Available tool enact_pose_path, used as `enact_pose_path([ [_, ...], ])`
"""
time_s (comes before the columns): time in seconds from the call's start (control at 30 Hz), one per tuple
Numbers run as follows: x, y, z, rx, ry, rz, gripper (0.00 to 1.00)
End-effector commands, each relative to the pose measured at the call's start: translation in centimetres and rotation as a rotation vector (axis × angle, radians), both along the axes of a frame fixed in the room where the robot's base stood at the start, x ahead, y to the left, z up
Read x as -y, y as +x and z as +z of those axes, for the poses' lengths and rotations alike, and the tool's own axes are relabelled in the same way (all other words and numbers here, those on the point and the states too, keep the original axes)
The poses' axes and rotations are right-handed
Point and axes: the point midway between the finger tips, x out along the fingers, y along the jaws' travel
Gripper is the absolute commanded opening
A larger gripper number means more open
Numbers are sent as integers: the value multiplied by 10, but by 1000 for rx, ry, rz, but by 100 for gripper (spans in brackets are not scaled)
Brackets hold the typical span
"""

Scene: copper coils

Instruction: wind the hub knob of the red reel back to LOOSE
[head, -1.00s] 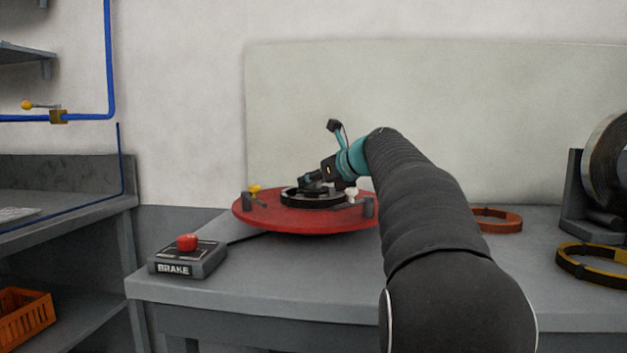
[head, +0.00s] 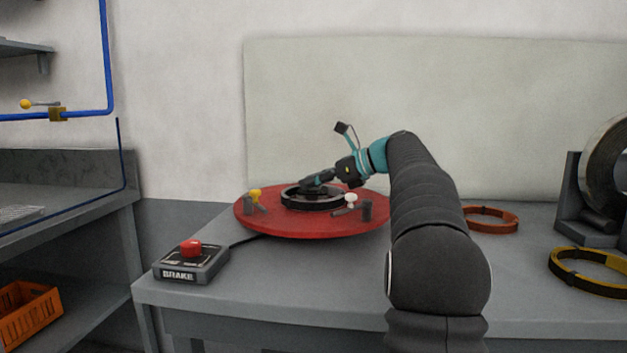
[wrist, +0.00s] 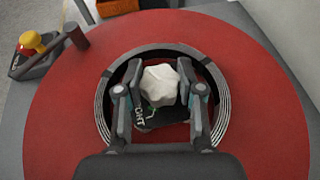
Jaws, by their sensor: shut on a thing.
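The red reel (head: 270,222) lies flat on the grey bench, with a dark ring-shaped coil (head: 317,207) around its middle. My gripper (head: 312,184) reaches down into this ring from the right and hides the hub in the head view. In the wrist view my gripper (wrist: 162,92) is shut on the pale faceted hub knob (wrist: 160,84), one finger on each side. A dark plate with white lettering (wrist: 165,113) and a small green mark shows beside the knob, partly covered. I can read only part of the word, ending in "HT". The knob's setting is not clear.
A yellow knob (head: 255,194) and a white knob (head: 351,200) stand on the reel beside dark posts. The brake box (head: 190,264) with a red button sits at front left. An orange ring (head: 490,218) and a yellow-black ring (head: 590,272) lie at right.

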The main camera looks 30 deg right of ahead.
Motion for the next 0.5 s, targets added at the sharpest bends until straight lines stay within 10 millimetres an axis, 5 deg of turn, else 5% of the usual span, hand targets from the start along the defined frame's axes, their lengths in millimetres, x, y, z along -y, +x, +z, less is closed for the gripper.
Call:
enact_pose_path([
  [0.47,0,0,0,0,0,22,3],
  [0.5,0,0,0,0,0,22,40],
])
